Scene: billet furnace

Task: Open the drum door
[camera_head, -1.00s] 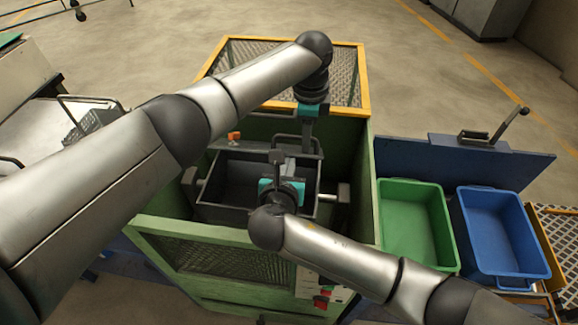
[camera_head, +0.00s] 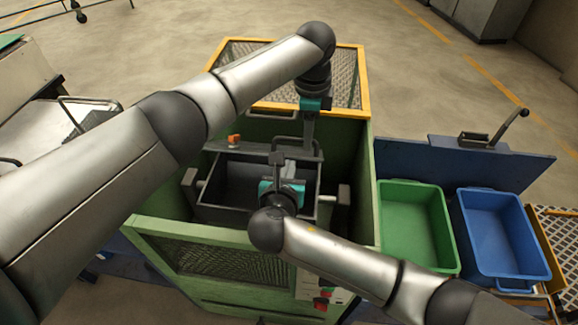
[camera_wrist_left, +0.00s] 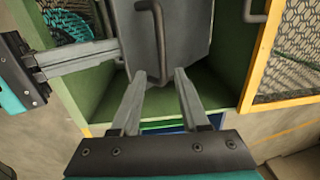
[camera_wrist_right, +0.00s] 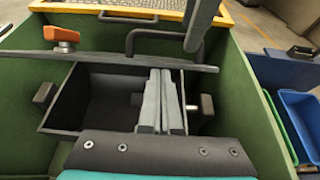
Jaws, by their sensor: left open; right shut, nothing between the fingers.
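The dark grey drum (camera_head: 232,190) sits inside the green housing, its box-like inside showing. The drum door (camera_head: 225,149) is a grey panel standing along the drum's far edge. It carries a bar handle, seen in the right wrist view (camera_wrist_right: 133,38), and an orange latch (camera_head: 234,140) at its left. My left gripper (camera_head: 308,148) points down by the door's handle side. In the left wrist view its fingers (camera_wrist_left: 160,75) are apart beside the panel's handle (camera_wrist_left: 157,30), with nothing seen held. My right gripper (camera_wrist_right: 163,75) is shut and empty over the drum's opening.
The green housing (camera_head: 190,235) walls in the drum on all sides, with a yellow-framed mesh guard (camera_head: 365,80) behind. A green bin (camera_head: 415,225) and a blue bin (camera_head: 505,235) stand at the right. Both arms cross closely above the housing.

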